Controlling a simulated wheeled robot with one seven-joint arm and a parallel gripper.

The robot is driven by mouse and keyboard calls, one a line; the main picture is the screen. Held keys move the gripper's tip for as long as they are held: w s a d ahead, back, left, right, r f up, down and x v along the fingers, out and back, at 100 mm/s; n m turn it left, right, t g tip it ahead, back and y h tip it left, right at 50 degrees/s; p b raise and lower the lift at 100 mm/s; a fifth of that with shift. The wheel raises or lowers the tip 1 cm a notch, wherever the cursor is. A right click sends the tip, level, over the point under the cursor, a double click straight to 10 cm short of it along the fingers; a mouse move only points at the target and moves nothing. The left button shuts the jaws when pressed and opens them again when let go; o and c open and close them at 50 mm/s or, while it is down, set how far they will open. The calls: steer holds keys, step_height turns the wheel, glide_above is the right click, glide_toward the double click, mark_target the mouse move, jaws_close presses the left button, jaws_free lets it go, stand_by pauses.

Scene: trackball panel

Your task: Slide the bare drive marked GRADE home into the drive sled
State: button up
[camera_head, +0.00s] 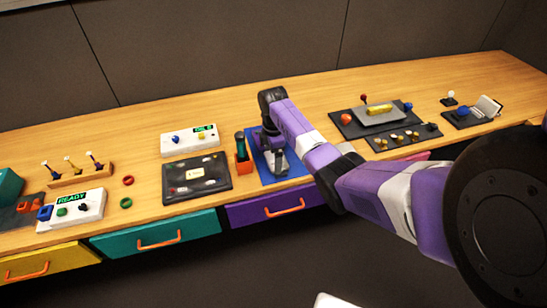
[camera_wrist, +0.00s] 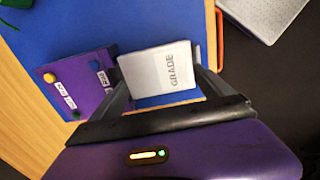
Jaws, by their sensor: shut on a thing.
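The bare drive marked GRADE (camera_wrist: 157,70) is a white, flat block, seen in the wrist view between the two dark fingers of my gripper (camera_wrist: 158,58). My gripper is shut on it, over the blue mat (camera_wrist: 85,22). A purple block (camera_wrist: 80,84) with a yellow button, a blue button and small white labels is just left of the drive; it may be the drive sled, but I cannot tell for sure. In the head view my gripper (camera_head: 276,160) is above the blue mat (camera_head: 291,166), and my arm hides much of that spot.
An orange and green tool stand (camera_head: 242,158) is left of the mat. Left of it are a dark panel (camera_head: 197,177) and a white box with a green display (camera_head: 190,138). A dark trackball-like panel (camera_head: 352,124) stands to the right. Drawers with orange handles line the bench front.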

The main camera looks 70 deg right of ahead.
steer(key=shift+w+d+b, duration=0.2)
steer(key=shift+d+b, duration=0.05)
steer(key=shift+b, duration=0.1)
steer(key=o, duration=0.9)
steer(key=shift+r, duration=0.15)
steer(key=shift+w+d+r+p, duration=0.1)
steer(key=shift+d+r+p, duration=0.05)
steer(key=shift+r+p, duration=2.1)
steer(key=shift+p, duration=0.05)
steer(key=shift+r, duration=1.15)
steer(key=shift+s+f, duration=0.1)
steer(key=shift+s, duration=0.1)
